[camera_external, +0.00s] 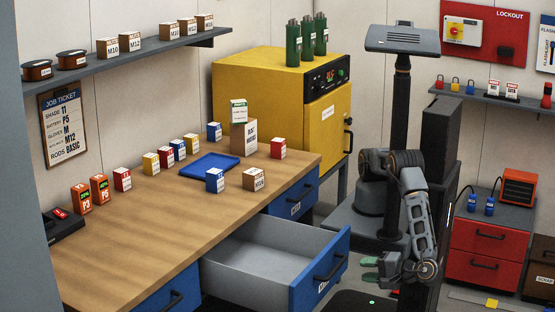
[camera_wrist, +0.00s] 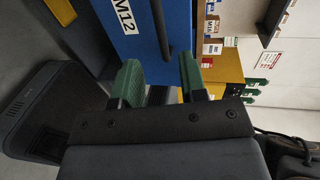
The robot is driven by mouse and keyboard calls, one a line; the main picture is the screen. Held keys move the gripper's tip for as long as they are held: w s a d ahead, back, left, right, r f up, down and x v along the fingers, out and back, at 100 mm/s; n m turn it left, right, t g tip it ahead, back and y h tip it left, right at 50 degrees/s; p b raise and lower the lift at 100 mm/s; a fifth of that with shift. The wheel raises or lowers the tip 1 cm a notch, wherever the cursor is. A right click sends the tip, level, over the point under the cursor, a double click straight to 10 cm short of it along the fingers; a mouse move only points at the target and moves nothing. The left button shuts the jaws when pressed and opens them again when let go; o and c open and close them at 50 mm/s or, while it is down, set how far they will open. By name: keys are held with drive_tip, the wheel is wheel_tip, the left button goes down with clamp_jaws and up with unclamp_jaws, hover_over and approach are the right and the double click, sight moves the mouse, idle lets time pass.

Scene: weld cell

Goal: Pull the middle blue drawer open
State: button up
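The middle blue drawer (camera_external: 318,275) stands pulled well out from under the wooden workbench, its grey inside showing empty. Its dark bar handle (camera_external: 330,267) is on the blue front. My gripper (camera_external: 368,270) is just right of the drawer front, apart from the handle. In the wrist view, a blue drawer front (camera_wrist: 130,45) with an M12 label and a dark handle (camera_wrist: 161,25) is ahead of my gripper (camera_wrist: 158,73). Its green fingers are spread, with nothing between them; the handle lies beyond the tips.
Other blue drawers, one at the far right (camera_external: 296,196) and one at the near left (camera_external: 172,298), look shut. The wooden bench top (camera_external: 150,225) holds small boxes and a blue tray (camera_external: 208,168). A yellow oven (camera_external: 250,85) stands behind; a red cabinet (camera_external: 480,248) stands right.

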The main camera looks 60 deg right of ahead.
drive_tip(key=shift+v, duration=2)
